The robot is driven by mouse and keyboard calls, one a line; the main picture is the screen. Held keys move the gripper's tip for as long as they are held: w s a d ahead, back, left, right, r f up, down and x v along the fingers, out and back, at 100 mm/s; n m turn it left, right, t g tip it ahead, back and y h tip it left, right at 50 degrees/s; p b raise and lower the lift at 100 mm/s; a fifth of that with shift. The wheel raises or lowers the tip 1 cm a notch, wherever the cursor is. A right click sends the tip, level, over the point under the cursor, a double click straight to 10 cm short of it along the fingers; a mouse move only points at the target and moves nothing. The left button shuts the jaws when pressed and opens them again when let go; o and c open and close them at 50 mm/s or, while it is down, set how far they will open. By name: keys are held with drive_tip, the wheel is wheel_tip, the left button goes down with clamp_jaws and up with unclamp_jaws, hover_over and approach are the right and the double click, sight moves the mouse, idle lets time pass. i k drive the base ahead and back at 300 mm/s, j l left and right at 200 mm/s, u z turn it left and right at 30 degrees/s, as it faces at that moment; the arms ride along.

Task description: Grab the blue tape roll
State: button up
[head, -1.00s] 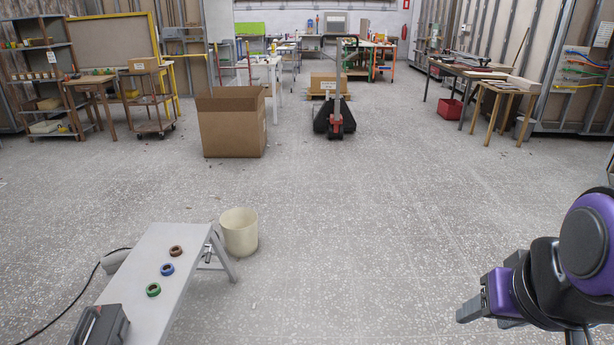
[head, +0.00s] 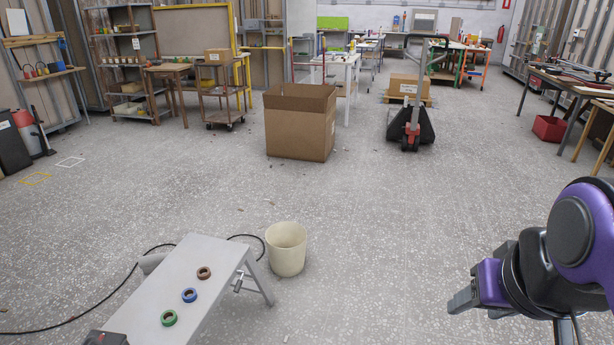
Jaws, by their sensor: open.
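The blue tape roll (head: 189,295) lies flat on a grey bench (head: 218,262) at the lower left of the head view. It is the middle one of a row of three rolls. A brown roll (head: 204,273) lies behind it and a green roll (head: 169,318) in front of it, each apart from it. My gripper (head: 462,297) is at the lower right, open and empty, well to the right of the bench and far from the blue roll.
A cream bucket (head: 286,249) stands just right of the bench. A dark box (head: 105,338) sits at the bench's near end. A black cable (head: 85,312) runs on the floor at left. A cardboard box (head: 300,122) and pallet jack (head: 411,125) stand further back. Floor between bench and gripper is clear.

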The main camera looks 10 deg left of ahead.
sight(188, 290)
drive_tip(key=i+u, duration=0.3)
drive_tip(key=i, duration=0.25)
drive_tip(key=i+l+u, duration=0.1)
drive_tip(key=i+u, duration=0.2)
drive_tip(key=i, duration=0.25)
drive_tip(key=i+j+u, duration=0.1)
drive_tip(key=i+u, duration=0.75)
drive_tip(key=u, duration=0.15)
